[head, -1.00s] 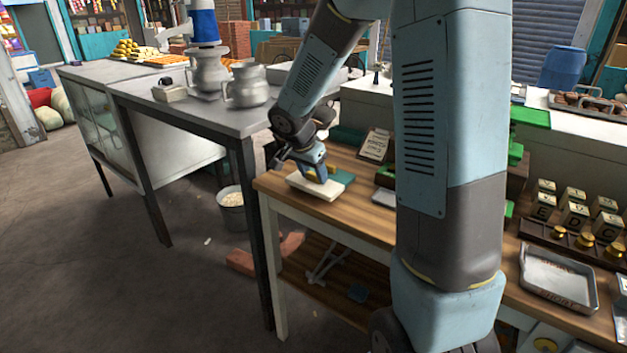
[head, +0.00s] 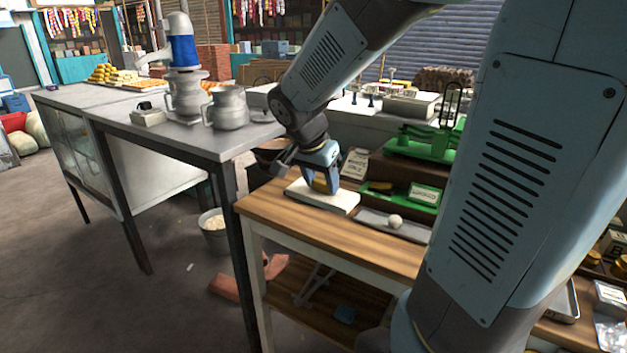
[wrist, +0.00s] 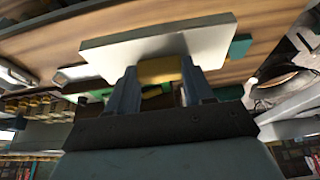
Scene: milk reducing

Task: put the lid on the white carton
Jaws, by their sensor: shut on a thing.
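My gripper (head: 322,180) points down over the far left part of the wooden table. It is shut on a gold block-like grip of a flat white slab, likely the lid (head: 340,203). In the wrist view the two fingers (wrist: 160,82) flank the gold part, with the white slab (wrist: 120,52) beyond it. I cannot tell whether the slab touches the table. A pale box, possibly the white carton (head: 410,107), stands on the white counter behind; I cannot tell whether its top is open.
The wooden table (head: 370,246) holds a grey tray (head: 408,232) with a pale ball, and a green scale (head: 425,143) stands behind. A grey table (head: 160,140) with metal pots (head: 228,108) is at left. My arm hides much of the right side.

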